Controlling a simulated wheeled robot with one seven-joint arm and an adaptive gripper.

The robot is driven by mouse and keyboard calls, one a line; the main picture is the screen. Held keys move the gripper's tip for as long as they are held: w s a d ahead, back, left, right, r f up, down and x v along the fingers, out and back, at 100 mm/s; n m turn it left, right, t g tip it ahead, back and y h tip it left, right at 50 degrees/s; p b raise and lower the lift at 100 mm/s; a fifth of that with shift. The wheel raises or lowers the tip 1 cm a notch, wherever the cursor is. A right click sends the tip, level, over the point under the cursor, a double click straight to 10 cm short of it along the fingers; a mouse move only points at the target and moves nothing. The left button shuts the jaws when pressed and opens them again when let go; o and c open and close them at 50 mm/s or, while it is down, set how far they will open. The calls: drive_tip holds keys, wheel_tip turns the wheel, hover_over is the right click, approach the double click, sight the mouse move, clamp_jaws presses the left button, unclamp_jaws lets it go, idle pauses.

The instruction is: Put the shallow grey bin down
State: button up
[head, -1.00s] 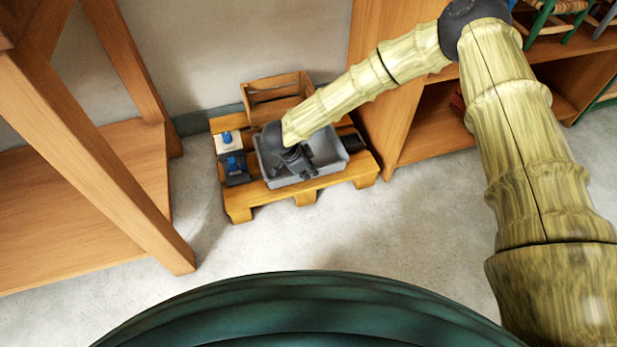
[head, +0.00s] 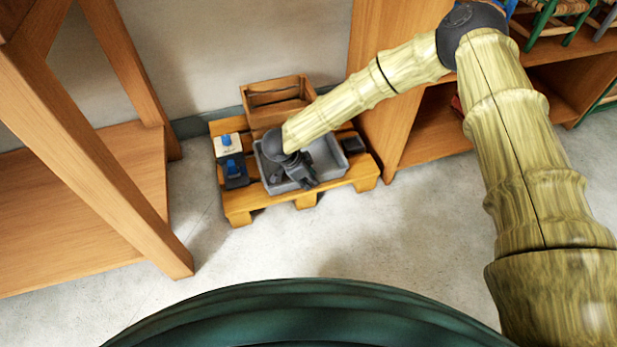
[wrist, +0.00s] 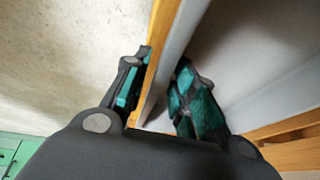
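The shallow grey bin (head: 328,160) sits on the wooden pallet (head: 240,208) and looks level in the head view. My gripper (head: 307,178) is over its front side, with the fingers pointing down at the front wall. In the wrist view my gripper (wrist: 162,82) has its two teal-padded fingers apart, one on each side of the bin's wall (wrist: 178,45). The right finger's pad shows broadly and stands off the wall. The left finger is close to the wall's outer side. My wrist hides the bin's left part in the head view.
A wooden crate (head: 277,96) stands behind the bin. A white block (head: 228,146) and a dark one (head: 235,173), both with blue tops, are on the left. A small dark box (head: 353,145) is on the right. Wooden shelving (head: 425,128) rises to the right; the front floor is clear.

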drive_tip(key=p+v, duration=0.5)
drive_tip(key=v, duration=0.7)
drive_tip(key=shift+p, duration=0.35)
drive_tip(key=shift+r, duration=0.1)
drive_tip(key=s+d+f+n+t+y, duration=0.2)
drive_tip(key=s+d+f+n, duration=0.6)
drive_tip(key=s+d+f, duration=0.6)
drive_tip(key=s+d+n+g, duration=0.1)
drive_tip(key=s+d+n, duration=0.1)
drive_tip(key=s+d, duration=0.2)
drive_tip(key=s+d+r+n+g+y, duration=0.1)
drive_tip(key=s+d, duration=0.3)
drive_tip(key=s, duration=0.6)
drive_tip(key=s+d+n+g+y, duration=0.1)
drive_tip(key=s+d+n+g, duration=0.1)
drive_tip(key=s, duration=0.6)
drive_tip(key=d+n, duration=0.1)
drive_tip(key=d, duration=0.1)
drive_tip(key=shift+d+r, duration=0.35)
